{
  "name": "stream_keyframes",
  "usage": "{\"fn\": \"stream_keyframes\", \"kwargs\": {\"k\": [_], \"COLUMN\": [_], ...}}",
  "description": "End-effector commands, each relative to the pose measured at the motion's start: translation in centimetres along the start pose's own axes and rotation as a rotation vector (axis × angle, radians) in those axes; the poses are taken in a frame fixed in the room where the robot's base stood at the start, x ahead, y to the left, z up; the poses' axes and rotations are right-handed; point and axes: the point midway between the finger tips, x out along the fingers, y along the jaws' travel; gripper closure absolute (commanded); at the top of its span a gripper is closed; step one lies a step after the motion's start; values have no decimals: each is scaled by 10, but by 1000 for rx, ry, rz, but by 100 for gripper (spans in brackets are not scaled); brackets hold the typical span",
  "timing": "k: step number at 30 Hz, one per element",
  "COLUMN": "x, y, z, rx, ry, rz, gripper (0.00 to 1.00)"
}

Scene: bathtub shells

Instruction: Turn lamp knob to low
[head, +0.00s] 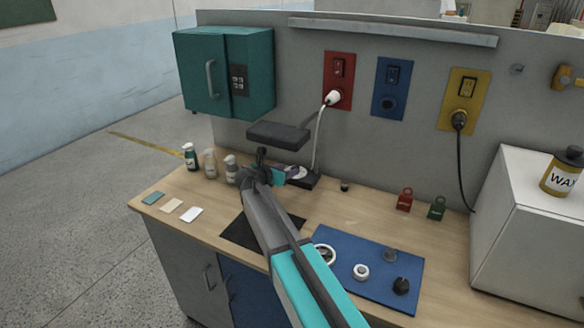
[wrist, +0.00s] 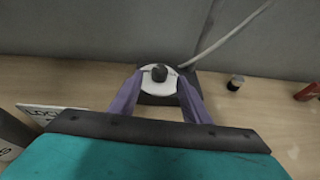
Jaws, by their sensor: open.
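The dial's markings are not readable.
Several bottles (head: 210,163) stand left of my arm. A small dark-topped item (wrist: 236,83) stands right of the lamp. A blue mat (head: 335,289) with loose parts lies in front, with red (head: 405,200) and green (head: 437,209) items behind.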

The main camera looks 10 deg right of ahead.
Motion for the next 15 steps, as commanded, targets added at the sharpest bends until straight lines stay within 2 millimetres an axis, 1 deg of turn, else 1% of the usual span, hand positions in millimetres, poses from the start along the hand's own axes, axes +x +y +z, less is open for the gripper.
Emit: {"fn": "stream_keyframes", "kwargs": {"k": [1, 6, 9, 15], "x": [8, 32, 42, 54], "y": [1, 1, 1, 1], "z": [2, 2, 1, 1], "rx": [0, -1, -1, 0], "ry": [1, 1, 1, 0], "rz": [-3, -2, -1, 1], "gripper": [57, 57, 57, 57]}}
